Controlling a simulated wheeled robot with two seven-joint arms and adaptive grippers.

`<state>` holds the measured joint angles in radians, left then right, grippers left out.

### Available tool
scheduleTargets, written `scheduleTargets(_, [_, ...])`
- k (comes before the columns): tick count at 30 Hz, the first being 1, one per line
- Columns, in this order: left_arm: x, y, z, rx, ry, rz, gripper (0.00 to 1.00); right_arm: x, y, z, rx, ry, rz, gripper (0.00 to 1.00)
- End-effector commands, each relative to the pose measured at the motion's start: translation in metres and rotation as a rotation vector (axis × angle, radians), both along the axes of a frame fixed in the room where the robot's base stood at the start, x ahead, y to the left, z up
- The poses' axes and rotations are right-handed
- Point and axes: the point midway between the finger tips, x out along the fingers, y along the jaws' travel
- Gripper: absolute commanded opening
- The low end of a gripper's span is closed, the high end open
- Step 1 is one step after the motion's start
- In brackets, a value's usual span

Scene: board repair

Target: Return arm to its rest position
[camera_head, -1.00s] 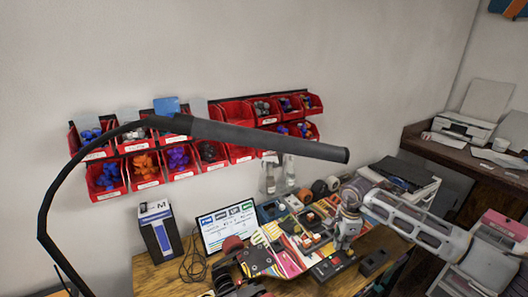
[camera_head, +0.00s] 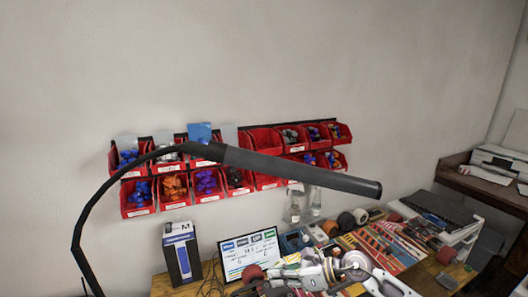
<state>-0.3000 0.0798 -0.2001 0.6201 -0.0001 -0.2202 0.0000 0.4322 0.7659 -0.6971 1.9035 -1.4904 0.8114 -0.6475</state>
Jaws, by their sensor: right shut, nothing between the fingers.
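My right arm (camera_head: 388,284) comes in at the bottom edge of the head view, with its light grey wrist (camera_head: 355,263) bent over the workbench. My right gripper (camera_head: 308,273) points to the left, low over the cluttered bench top. It is shut and holds nothing. Its fingertips are hard to make out against the clutter. My left gripper is not in view.
A dark lamp (camera_head: 300,172) on a curved arm spans the view above the bench. Red bins (camera_head: 138,205) hang on the wall. A blue-and-white box (camera_head: 181,254) and a display (camera_head: 250,253) stand left of the gripper. A printer (camera_head: 498,160) sits at the far right.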

Motion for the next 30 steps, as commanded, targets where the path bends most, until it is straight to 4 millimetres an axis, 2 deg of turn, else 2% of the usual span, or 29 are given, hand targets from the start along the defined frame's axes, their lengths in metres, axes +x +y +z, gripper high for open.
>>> scheduleTargets(3, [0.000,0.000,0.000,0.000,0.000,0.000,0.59,-0.002,0.020,0.024,0.159,0.041,-0.065,0.00])
scheduleTargets(6, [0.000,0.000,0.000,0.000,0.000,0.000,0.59,-0.001,0.030,0.045,0.288,0.081,-0.126,0.00])
scheduleTargets(14, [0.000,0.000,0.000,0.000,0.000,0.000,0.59,0.009,0.034,0.095,0.616,0.214,-0.302,0.00])
scheduleTargets(21, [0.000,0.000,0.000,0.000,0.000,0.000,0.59,0.023,0.014,0.125,0.899,0.365,-0.486,0.00])
scheduleTargets(26, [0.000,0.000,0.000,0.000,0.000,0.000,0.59,0.033,-0.009,0.134,1.076,0.479,-0.620,0.00])
scheduleTargets(30, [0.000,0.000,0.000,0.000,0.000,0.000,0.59,0.041,-0.033,0.133,1.222,0.587,-0.745,0.00])
